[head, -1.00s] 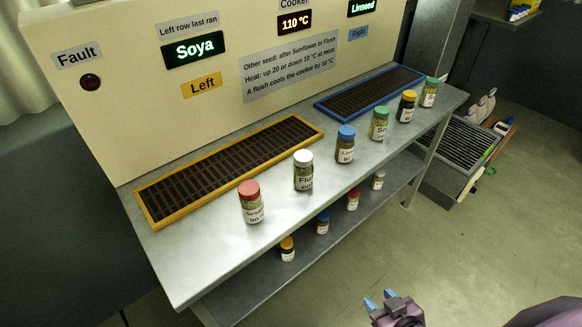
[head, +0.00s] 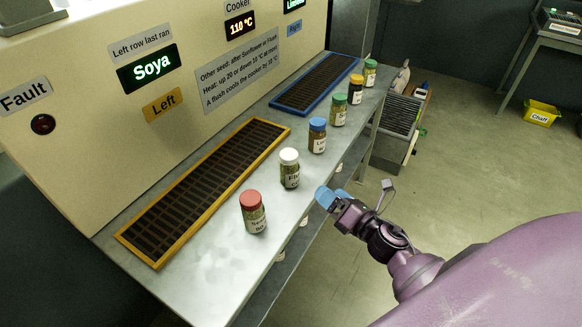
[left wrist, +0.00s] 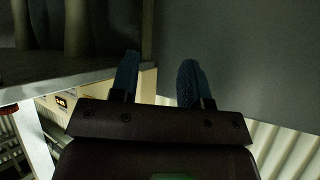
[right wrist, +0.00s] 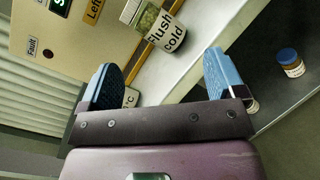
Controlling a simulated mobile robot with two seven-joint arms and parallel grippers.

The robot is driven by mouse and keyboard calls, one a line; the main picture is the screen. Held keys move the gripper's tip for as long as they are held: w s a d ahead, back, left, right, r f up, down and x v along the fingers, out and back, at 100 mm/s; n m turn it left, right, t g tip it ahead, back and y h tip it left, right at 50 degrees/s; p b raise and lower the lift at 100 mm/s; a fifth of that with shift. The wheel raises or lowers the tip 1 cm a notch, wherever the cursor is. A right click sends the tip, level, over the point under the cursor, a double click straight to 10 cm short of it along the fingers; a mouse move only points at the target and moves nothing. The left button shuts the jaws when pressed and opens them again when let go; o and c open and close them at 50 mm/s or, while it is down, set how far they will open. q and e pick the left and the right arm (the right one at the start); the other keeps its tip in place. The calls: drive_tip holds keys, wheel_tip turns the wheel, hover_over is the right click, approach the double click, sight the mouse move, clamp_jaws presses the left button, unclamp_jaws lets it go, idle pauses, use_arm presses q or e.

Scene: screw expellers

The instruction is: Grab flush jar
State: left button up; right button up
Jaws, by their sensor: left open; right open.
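The flush jar (head: 289,168) is a small clear jar with a white lid and green contents. It stands upright on the metal bench, between a red-lidded jar and a blue-lidded jar. In the right wrist view the flush jar (right wrist: 160,28) shows its "Flush cold" label, beyond my fingertips. My right gripper (head: 331,198) is open and empty, to the right of the flush jar and apart from it, off the bench's front edge. My left gripper (left wrist: 158,80) is open and empty, and shows only in the left wrist view.
The red-lidded jar (head: 253,212) and blue-lidded jar (head: 317,136) flank the flush jar. Several more jars stand farther along. A yellow-framed grate (head: 205,190) lies behind. In the right wrist view, a blue-lidded jar (right wrist: 290,62) is on a dark lower surface. The floor at right is open.

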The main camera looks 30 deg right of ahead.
sight(297, 170)
drive_tip(key=w+a+n+y, duration=0.1)
drive_tip(key=w+n, duration=0.2)
drive_tip(key=w+r+n+y, duration=0.1)
drive_tip(key=w+n, duration=0.1)
drive_tip(key=n, duration=0.2)
drive_tip(key=w+a+n+g, duration=0.1)
drive_tip(key=w+n, duration=0.2)
drive_tip(key=shift+w+a+r+n+y+p, duration=0.3)
drive_tip(key=shift+r+y+p, duration=0.1)
drive_tip(key=shift+f+x, duration=0.2)
drive_tip(key=shift+x, duration=1.15)
drive_tip(key=shift+f+x, duration=0.25)
drive_tip(key=shift+x, duration=1.05)
drive_tip(key=shift+a, duration=0.15)
drive_tip(key=shift+s, duration=0.1)
drive_tip(key=shift+c, duration=0.5)
drive_tip(key=c, duration=1.1)
drive_tip(key=shift+r, duration=0.1)
